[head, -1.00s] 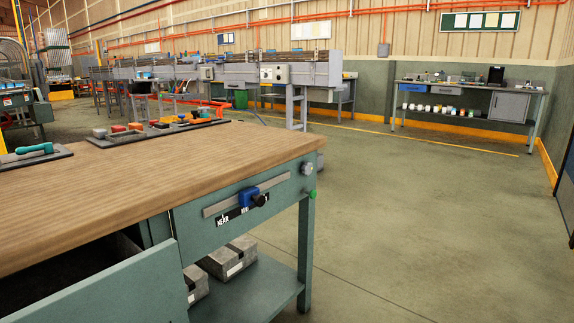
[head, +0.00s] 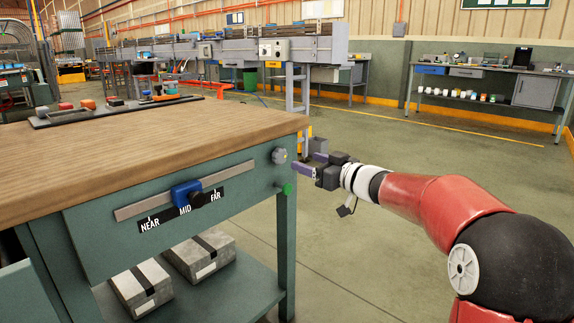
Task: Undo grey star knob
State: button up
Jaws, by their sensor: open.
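The grey star knob (head: 279,155) sits on the front face of the wooden-topped workbench (head: 150,150), near its right corner. A green knob (head: 287,189) is just below it, at the top of the bench leg. My gripper (head: 303,168) is to the right of the grey knob, at about its height in the picture, with its fingers pointing left. It is open with nothing seen between the fingers. It appears apart from the knob, though how far in depth is hard to tell.
A slider with a blue block (head: 186,194) and black knob runs along the bench front above a NEAR, MID, FAR label. Grey boxes (head: 200,258) lie on the lower shelf. A tool tray (head: 110,112) lies on the benchtop. Open floor (head: 440,165) lies to the right.

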aim_at(282, 157)
jog(key=shift+n+g+y, duration=0.3)
jog(key=shift+g, duration=0.1)
jog(key=x, duration=0.8)
jog(key=shift+a+f, duration=0.25)
jog(key=shift+f, duration=0.05)
jog(key=shift+s, duration=0.1)
jog(key=shift+c, duration=0.4)
jog(key=c, duration=0.9)
